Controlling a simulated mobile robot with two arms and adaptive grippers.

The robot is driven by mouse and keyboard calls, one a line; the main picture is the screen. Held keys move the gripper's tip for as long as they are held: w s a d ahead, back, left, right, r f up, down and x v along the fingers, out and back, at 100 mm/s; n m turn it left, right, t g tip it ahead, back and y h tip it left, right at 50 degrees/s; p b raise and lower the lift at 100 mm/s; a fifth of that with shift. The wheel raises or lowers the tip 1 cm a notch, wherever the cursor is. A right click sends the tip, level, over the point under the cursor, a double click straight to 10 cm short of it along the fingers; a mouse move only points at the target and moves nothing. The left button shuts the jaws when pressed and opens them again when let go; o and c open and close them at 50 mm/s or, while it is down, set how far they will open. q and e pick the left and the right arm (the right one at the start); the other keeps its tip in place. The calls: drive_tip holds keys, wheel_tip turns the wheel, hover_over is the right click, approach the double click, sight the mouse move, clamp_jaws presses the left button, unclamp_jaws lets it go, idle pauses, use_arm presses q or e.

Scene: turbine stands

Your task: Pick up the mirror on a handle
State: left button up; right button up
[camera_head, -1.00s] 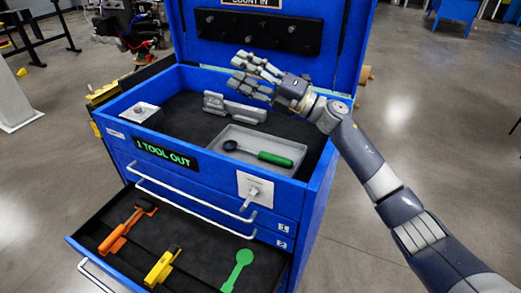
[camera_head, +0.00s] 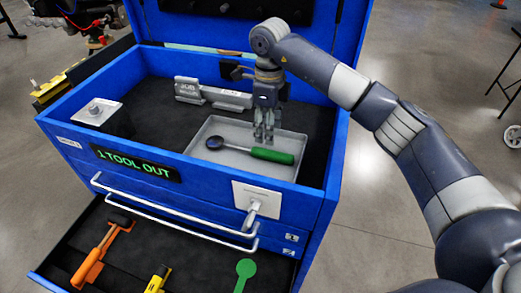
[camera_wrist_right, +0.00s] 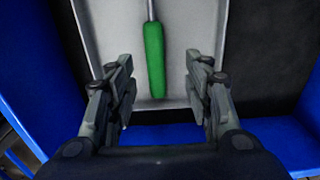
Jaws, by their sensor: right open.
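The mirror on a handle lies in a grey tray (camera_head: 212,128) in the top of the blue tool chest. Its dark round head (camera_head: 214,143) is at the left and its green handle (camera_head: 273,156) at the right. In the right wrist view the green handle (camera_wrist_right: 154,60) points toward me between the fingers, and the mirror head is out of frame. My right gripper (camera_head: 264,136) points down over the tray, just behind the handle in the head view. It is open and empty, with its fingers (camera_wrist_right: 162,100) apart on both sides of the handle's line. My left gripper is not in view.
A grey block (camera_head: 215,95) lies behind the tray, and a small grey plate (camera_head: 96,111) sits at the left. The chest's blue walls and raised lid (camera_head: 345,50) surround the space. An open lower drawer (camera_head: 60,258) holds orange and yellow tools.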

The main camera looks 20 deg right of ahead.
sight(264, 151)
drive_tip(key=shift+f, duration=0.95)
drive_tip(key=f+p, duration=0.1)
drive_tip(key=f, duration=0.1)
drive_tip(key=a+f+p, duration=0.1)
drive_tip(key=f, duration=0.1)
drive_tip(key=shift+s+f, duration=0.1)
drive_tip(key=shift+f, duration=0.65)
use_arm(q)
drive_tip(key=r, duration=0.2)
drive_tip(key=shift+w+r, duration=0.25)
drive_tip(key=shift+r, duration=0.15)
use_arm(e)
drive_tip(key=shift+c, duration=0.6)
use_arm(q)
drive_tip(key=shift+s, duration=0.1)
use_arm(e)
clamp_jaws()
